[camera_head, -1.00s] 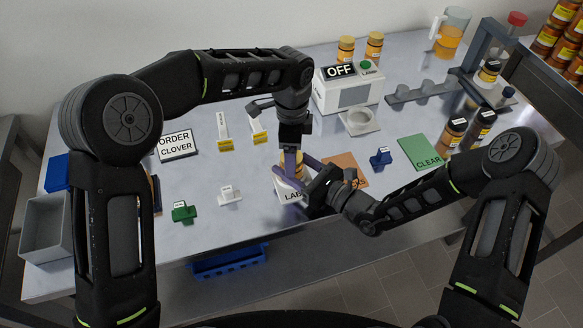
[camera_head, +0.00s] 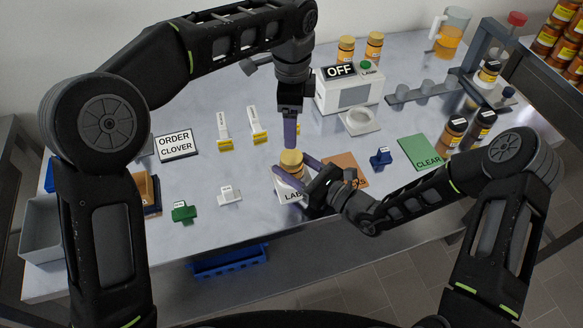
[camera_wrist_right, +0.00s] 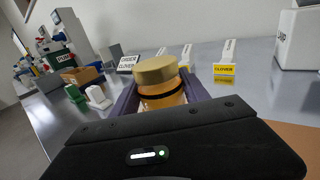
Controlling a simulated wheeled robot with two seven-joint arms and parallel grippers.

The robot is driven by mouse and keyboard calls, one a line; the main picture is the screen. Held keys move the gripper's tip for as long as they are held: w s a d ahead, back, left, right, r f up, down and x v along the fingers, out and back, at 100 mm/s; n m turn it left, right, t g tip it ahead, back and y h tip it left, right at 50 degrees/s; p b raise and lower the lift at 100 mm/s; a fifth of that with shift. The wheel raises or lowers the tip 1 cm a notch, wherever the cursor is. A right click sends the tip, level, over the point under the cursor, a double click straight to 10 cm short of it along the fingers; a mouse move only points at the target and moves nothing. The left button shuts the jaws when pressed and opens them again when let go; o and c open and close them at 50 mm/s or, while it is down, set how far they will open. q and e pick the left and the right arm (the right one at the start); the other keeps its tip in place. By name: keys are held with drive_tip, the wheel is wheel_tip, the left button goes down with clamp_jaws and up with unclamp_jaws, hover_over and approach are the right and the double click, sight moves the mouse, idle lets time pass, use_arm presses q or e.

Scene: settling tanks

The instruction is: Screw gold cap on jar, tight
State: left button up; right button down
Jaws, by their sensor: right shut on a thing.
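The amber jar (camera_wrist_right: 165,99) stands on the white pad marked "LAB" (camera_head: 291,196) at the table's front. The gold cap (camera_head: 291,157) sits level on top of the jar; it also shows in the right wrist view (camera_wrist_right: 155,70), with a dark band just below it. I cannot tell how tight it is. My right gripper (camera_head: 295,177) is shut on the jar, a purple finger on each side. My left gripper (camera_head: 290,143) points down just above the cap, apart from it. Its fingers overlap edge-on, so their opening is hidden.
An orange mat (camera_head: 346,168), a blue holder (camera_head: 381,157) and a green "CLEAR" mat (camera_head: 424,152) lie to the right. A white holder (camera_head: 229,195) and green holder (camera_head: 184,211) stand left. The labeler box (camera_head: 348,92) is behind, reading "OFF".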

sight(301, 171)
use_arm(q)
drive_tip(key=shift+r, duration=0.75)
use_arm(e)
drive_tip(key=shift+c, duration=2.3)
unclamp_jaws()
drive_tip(key=b+v, duration=0.1)
drive_tip(key=v, duration=0.6)
drive_tip(key=shift+f+b, duration=0.1)
drive_tip(key=shift+b, duration=0.25)
drive_tip(key=shift+s+d, duration=0.25)
drive_tip(key=shift+d, duration=0.1)
use_arm(q)
drive_tip(key=shift+f, duration=0.95)
